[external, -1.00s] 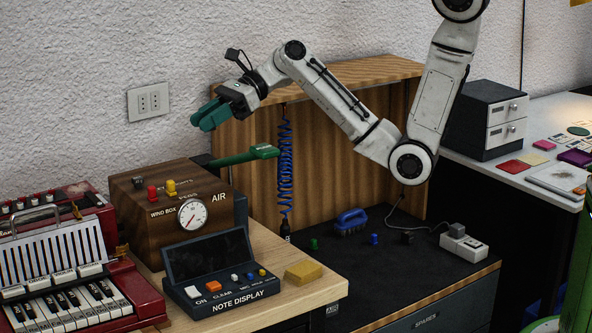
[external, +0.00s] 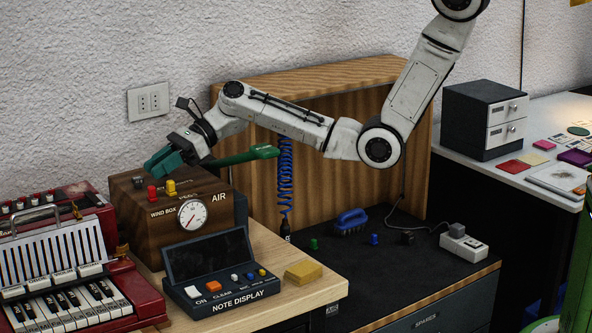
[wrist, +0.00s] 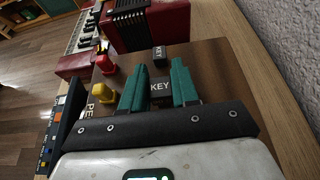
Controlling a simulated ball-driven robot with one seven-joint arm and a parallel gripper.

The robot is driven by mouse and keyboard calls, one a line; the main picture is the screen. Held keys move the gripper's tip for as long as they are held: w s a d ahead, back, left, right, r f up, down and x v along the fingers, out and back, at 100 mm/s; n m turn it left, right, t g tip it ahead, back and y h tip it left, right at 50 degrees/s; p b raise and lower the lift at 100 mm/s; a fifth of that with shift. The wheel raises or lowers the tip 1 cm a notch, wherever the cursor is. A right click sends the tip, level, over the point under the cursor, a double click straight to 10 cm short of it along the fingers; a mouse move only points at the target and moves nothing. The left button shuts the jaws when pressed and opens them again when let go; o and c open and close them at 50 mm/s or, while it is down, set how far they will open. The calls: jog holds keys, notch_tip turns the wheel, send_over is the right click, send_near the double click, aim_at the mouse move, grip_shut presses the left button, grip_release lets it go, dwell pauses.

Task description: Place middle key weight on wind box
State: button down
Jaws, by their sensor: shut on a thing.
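The wind box (external: 168,232) is a brown wooden box with a round gauge, at the left of the external view; its top (wrist: 203,62) fills the middle of the wrist view. My gripper (external: 157,166) hangs low over the back of that top. In the wrist view my gripper's teal fingers (wrist: 158,76) are shut on a dark key weight (wrist: 160,88) marked KEY. Another black key weight (wrist: 159,56) stands on the box top just ahead; it also shows in the external view (external: 138,182). The held weight's underside is hidden.
A red peg (external: 152,193) and a yellow peg (external: 170,187) stand on the box top near the weights. A red accordion (wrist: 150,25) lies beyond the box. The note display (external: 220,275) is in front. A green-handled tool (external: 250,155) juts out behind the box.

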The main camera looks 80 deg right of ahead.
jog(key=shift+f, duration=0.4)
jog(key=c, duration=0.8)
grip_release()
jog(key=shift+f, duration=0.1)
jog(key=shift+c, duration=0.2)
jog(key=shift+d, duration=0.1)
jog(key=v, duration=1.2)
